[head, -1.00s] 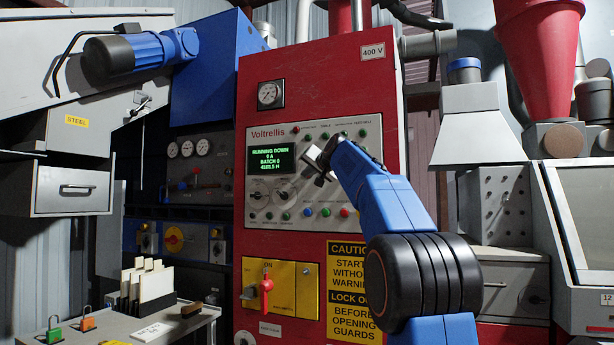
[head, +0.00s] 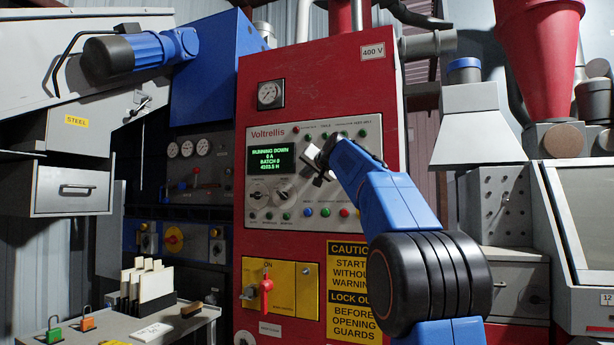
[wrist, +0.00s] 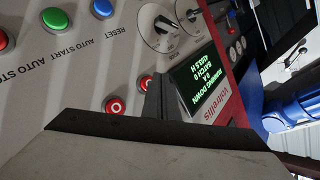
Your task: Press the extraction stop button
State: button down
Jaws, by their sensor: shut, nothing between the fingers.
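The grey control panel (head: 300,130) marked Voltrellis is on the red cabinet. My gripper (head: 318,162) is in front of it, just right of the green-lit display (head: 271,160). In the wrist view my shut fingers (wrist: 157,100) point at the panel beside the display (wrist: 203,78) and hold nothing. Two red buttons with white marks, one lower (wrist: 115,105) and one partly hidden (wrist: 147,82), are next to the fingers. Their labels are hidden, so I cannot tell which is extraction stop. I cannot tell whether the fingers touch a button.
In the wrist view, green (wrist: 55,19) and blue (wrist: 103,7) buttons and a mode knob (wrist: 165,25) are close by. A yellow switch plate with a red handle (head: 266,285) is below the panel. A grey bench (head: 195,322) with padlocks stands at lower left.

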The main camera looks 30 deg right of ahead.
jog(key=shift+a, duration=0.1)
jog(key=s+a, duration=0.1)
jog(key=a, duration=0.1)
jog(key=s+a, duration=0.1)
jog(key=s, duration=0.1)
jog(key=shift+a, duration=0.4)
dwell(0.8)
